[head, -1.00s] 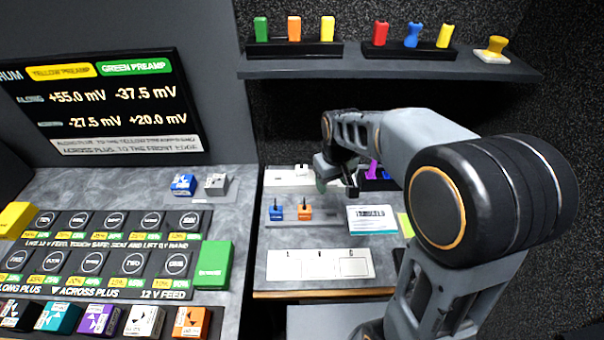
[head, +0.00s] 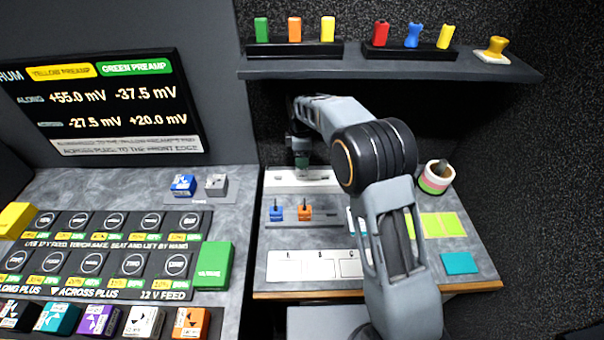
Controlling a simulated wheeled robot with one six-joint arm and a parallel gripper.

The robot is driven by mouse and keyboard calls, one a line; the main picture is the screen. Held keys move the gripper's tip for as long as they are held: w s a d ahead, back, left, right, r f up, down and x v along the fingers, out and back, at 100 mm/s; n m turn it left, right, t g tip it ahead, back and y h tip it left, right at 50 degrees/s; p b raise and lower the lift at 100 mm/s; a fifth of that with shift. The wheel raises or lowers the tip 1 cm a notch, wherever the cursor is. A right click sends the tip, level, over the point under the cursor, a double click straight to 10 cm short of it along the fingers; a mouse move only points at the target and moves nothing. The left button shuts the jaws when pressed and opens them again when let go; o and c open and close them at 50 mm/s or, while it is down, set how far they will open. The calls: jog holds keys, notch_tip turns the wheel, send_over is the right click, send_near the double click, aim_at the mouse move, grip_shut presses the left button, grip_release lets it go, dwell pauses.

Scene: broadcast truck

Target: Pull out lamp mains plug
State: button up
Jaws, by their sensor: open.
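A white socket strip (head: 281,184) lies at the back of the right-hand bench. In the earlier picture a small white plug-like block stands on it; I cannot read a label that marks it as the lamp mains plug. My gripper (head: 301,166) now points down over that spot and hides the block. The gripper is open. I cannot tell whether the jaws are around the block or only above it.
A blue block (head: 276,213) and an orange block (head: 305,213) with upright pins stand in front of the strip. A white lettered card (head: 315,265) lies nearer. A shelf (head: 390,67) with coloured handles hangs above. A cup (head: 434,180) stands at right, near green notes (head: 443,225).

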aim_at(302, 174)
jog(key=shift+f+p, duration=0.3)
jog(key=shift+f, duration=2.3)
jog(key=shift+c, duration=0.3)
jog(key=c, duration=1)
jog(key=shift+r, duration=0.1)
